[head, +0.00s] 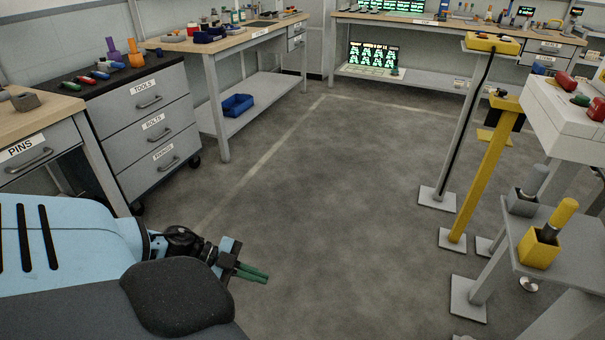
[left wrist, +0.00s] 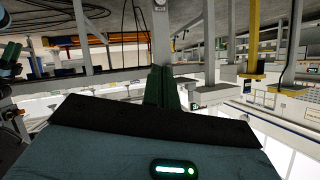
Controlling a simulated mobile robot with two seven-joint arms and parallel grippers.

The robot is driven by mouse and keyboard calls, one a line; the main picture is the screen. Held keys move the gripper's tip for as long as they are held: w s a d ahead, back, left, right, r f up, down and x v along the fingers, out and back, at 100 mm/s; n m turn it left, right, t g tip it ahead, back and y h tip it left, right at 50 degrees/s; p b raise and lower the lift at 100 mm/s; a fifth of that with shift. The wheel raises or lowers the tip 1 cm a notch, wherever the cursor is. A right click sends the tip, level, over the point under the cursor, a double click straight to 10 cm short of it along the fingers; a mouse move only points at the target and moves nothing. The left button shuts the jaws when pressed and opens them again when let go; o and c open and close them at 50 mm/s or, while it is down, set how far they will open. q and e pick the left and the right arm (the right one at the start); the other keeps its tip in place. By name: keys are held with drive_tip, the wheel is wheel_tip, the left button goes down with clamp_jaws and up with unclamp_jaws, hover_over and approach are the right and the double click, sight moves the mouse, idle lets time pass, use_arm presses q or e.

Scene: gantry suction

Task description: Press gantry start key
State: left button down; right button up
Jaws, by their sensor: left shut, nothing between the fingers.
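My left gripper (head: 254,273), with green fingers, is shut and empty over the bare floor at the lower left. Its fingers also show side by side in the left wrist view (left wrist: 162,88). A yellow control box (head: 493,43) with small buttons tops a grey post at the upper right, well away from the gripper. A pale console (head: 566,122) with green and red knobs stands at the right edge, partly cut off. I cannot tell which control is the gantry start key. My right gripper is not in view.
A grey drawer cabinet (head: 152,120) and a workbench (head: 205,42) line the left side. A yellow post (head: 478,170) and a grey stand (head: 565,245) holding a yellow cup (head: 538,250) are at right. The middle floor (head: 340,190) is clear.

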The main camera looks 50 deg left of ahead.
use_arm(q)
drive_tip(key=s+d+f+n+g+y, duration=0.1)
drive_tip(key=s+d+f+n+y, duration=0.3)
drive_tip(key=s+d, duration=0.6)
drive_tip(key=s+d+f+n+g+y, duration=0.1)
drive_tip(key=s+d+f+n+y, duration=0.2)
drive_tip(key=s+d+f+n, duration=0.4)
drive_tip(key=s+d+f, duration=0.2)
drive_tip(key=s+d, duration=0.2)
drive_tip(key=s, duration=0.4)
drive_tip(key=shift+d+f+n+y, duration=0.3)
drive_tip(key=shift+f+n+y, duration=0.05)
drive_tip(key=shift+n+y, duration=0.05)
